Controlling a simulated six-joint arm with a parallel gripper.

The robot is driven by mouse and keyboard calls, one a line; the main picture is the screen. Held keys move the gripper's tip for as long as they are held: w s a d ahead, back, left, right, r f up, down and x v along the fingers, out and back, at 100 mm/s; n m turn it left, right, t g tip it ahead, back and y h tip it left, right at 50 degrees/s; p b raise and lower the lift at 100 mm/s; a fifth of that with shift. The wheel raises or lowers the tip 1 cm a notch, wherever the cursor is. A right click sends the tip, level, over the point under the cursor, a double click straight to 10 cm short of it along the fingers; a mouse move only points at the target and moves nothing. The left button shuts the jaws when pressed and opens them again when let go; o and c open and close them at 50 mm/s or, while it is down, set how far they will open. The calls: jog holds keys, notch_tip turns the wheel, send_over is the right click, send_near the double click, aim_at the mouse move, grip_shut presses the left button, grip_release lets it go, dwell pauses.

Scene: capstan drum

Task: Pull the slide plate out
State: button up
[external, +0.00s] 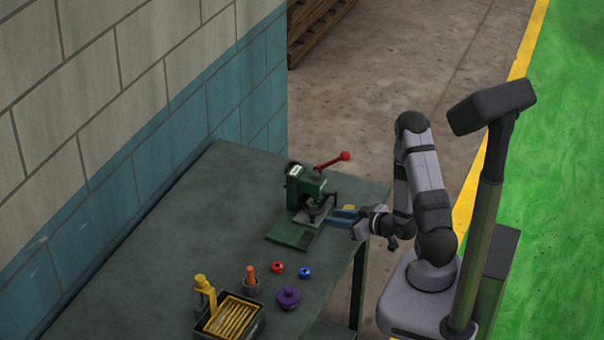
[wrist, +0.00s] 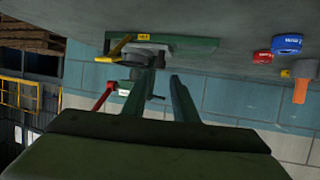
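The green press (external: 305,188) stands on the bench, with a red-knobbed lever (external: 332,161). The grey slide plate (external: 311,216) lies at its base under the press head. A yellow tab (external: 349,207), apparently the plate's handle, sticks out on the side towards my arm. In the wrist view, which is upside down, the yellow tab (wrist: 120,46) lies left of both fingers, not between them. My gripper (external: 342,217) is beside the tab, low over the bench edge. In the wrist view my gripper (wrist: 163,76) is open, with an empty gap. Whether a finger touches anything is unclear.
Red (external: 277,267) and blue (external: 305,272) rings, a purple knobbed piece (external: 288,298), an orange-topped holder (external: 250,280) and a black tray (external: 256,328) of yellow strips stand nearer the camera. The bench's far left is clear. A block wall runs along the left.

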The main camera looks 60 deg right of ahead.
aim_at(315, 215)
jog(key=shift+p+x, duration=1.25)
jog(key=shift+x, duration=2.3)
jog(key=shift+a, duration=0.1)
grip_shut()
